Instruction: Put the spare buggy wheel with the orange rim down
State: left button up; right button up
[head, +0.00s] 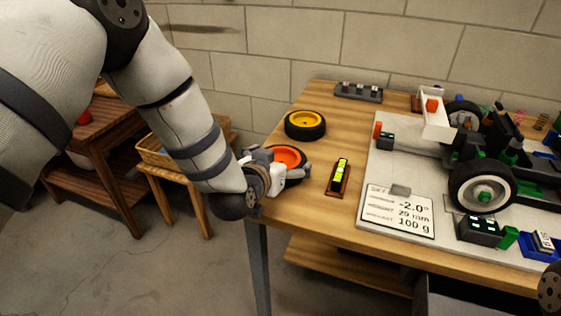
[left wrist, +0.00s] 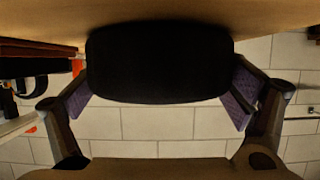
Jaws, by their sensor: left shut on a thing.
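The spare buggy wheel with the orange rim (head: 287,155) is at the left end of the wooden table, its orange face turned up. My left gripper (head: 280,167) is shut on it, with its fingers on either side of the tyre. In the left wrist view the black tyre (left wrist: 160,65) fills the space between the two fingers (left wrist: 160,95), close to the table surface (left wrist: 200,18). I cannot tell whether the tyre touches the table.
A wheel with a yellow rim (head: 305,124) lies just behind. A small level with yellow-green vials (head: 339,177) lies to the right. Beyond it is a light board (head: 370,205) with the buggy chassis (head: 470,150) and a display card (head: 398,211). The table's left edge is close to my gripper.

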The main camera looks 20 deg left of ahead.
pick_arm(q)
jog(key=shift+f, duration=0.1)
jog(key=o, duration=0.9)
jog(key=shift+c, duration=0.2)
